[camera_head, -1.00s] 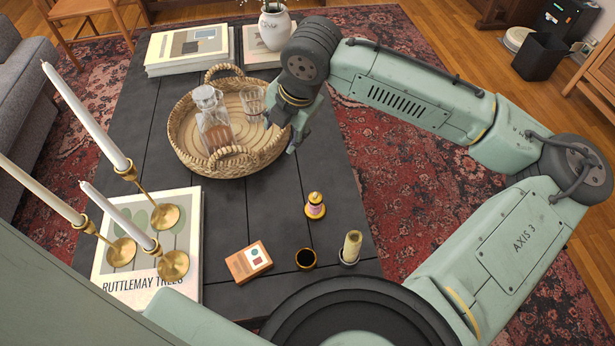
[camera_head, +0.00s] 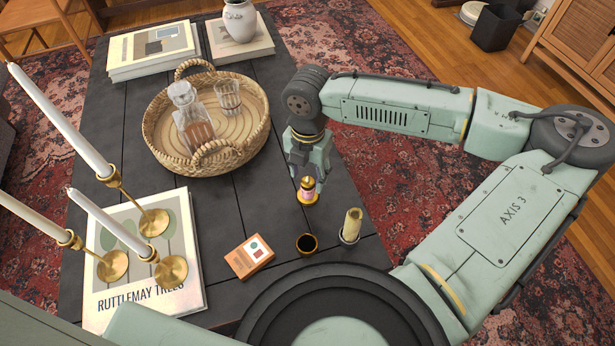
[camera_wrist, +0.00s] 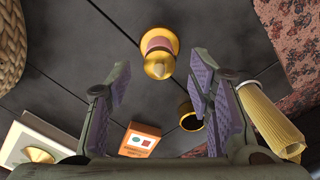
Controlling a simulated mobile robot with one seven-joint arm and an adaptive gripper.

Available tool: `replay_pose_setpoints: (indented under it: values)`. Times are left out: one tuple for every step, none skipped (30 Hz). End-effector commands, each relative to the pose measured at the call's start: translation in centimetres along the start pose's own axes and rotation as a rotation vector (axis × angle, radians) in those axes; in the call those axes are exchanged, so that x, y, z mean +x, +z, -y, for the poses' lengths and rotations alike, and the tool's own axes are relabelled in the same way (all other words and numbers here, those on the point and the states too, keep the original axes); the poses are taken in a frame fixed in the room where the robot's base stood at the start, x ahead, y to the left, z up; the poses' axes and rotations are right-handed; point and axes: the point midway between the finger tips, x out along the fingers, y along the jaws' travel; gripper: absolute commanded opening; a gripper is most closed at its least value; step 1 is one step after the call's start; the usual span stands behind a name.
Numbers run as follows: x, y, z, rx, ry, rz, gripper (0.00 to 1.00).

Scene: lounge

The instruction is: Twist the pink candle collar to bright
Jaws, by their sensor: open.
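The pink candle (camera_head: 307,191) is a small lamp with a gold base, a pink collar and a gold top, upright on the dark table. In the wrist view it (camera_wrist: 158,47) shows from above, ahead of the fingers and roughly midway across the gap. My gripper (camera_head: 303,172) is just behind and above it in the head view, pointing down. In the wrist view my gripper (camera_wrist: 160,85) is open, with purple finger pads apart and nothing between them. I cannot tell whether a finger touches the candle in the head view.
A wicker tray (camera_head: 258,135) with a decanter is behind left. A book (camera_head: 100,250) bears brass candlesticks.

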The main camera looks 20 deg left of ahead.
Motion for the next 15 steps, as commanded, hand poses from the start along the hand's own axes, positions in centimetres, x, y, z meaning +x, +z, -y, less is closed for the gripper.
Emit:
replay_pose_setpoints:
  values:
    - [0.7,0.0,0.0,0.0,-0.001,-0.001,0.48]
    - [0.9,0.0,0.0,0.0,0.0,-0.001,0.48]
    - [1.3,0.0,0.0,0.0,0.0,-0.001,0.48]
    - [1.5,0.0,0.0,0.0,-0.001,-0.001,0.48]
    - [1.6,0.0,0.0,0.0,0.0,0.0,0.48]
    - [1.7,0.0,0.0,0.0,0.0,0.0,0.48]
    - [1.8,0.0,0.0,-0.001,0.0,0.001,0.48]
    - [1.8,0.0,0.0,-0.001,0.0,0.001,0.48]
    - [1.9,0.0,0.0,0.0,0.001,0.001,0.48]
    - [1.9,0.0,0.0,0.0,0.001,0.001,0.48]
    - [1.9,0.0,0.0,0.0,0.001,0.001,0.48]
    - [1.9,0.0,0.0,0.0,0.001,0.001,0.48]
    - [1.9,0.0,0.0,0.0,0.001,0.001,0.48]
    - [1.9,0.0,0.0,0.0,0.001,0.0,0.48]
    - [1.9,0.0,0.0,0.0,0.001,0.0,0.46]
